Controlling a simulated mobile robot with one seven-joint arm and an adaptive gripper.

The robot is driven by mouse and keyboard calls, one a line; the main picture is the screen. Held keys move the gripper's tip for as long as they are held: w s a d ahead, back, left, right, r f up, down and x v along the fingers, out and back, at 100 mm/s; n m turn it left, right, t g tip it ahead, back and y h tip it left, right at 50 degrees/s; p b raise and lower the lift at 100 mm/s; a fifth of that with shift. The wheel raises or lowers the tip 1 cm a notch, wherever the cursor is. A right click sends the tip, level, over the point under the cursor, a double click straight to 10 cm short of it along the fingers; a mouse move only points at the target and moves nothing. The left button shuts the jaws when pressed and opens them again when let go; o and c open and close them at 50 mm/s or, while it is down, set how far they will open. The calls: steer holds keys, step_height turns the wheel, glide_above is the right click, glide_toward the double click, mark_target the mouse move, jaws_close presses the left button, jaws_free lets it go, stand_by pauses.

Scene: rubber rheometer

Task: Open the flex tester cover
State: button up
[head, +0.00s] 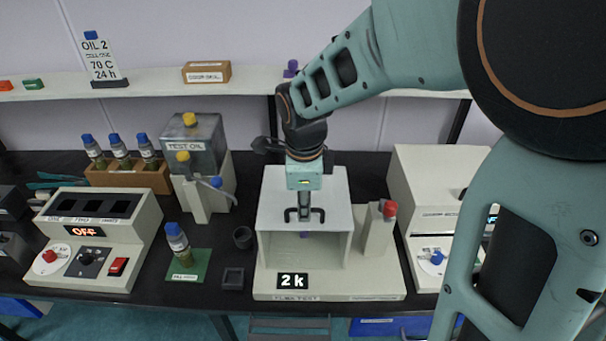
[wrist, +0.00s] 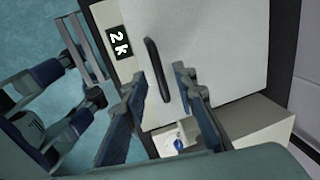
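The flex tester (head: 330,288) is a pale box-like unit on a base marked "2k", at the middle of the bench. Its white cover (head: 275,200) lies over the top of the box, and a gap shows below its front edge. The cover also fills the upper middle of the wrist view (wrist: 215,50). A dark bar handle (wrist: 152,60) is on the cover. My gripper (head: 304,212) points down over the handle. In the wrist view its fingers (wrist: 163,82) are apart, one on each side of the handle, with gaps visible. Contact cannot be told.
A post with a red knob (head: 389,208) stands just right of the box. A white instrument (head: 425,185) is further right. A dark cup (head: 243,237), a square holder (head: 233,278) and a vial on a green pad (head: 180,245) are at left. A shelf (head: 150,85) runs behind.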

jaws_close()
steer(key=shift+w+a+r, duration=0.1)
steer(key=shift+r, duration=0.1)
stand_by(0.3)
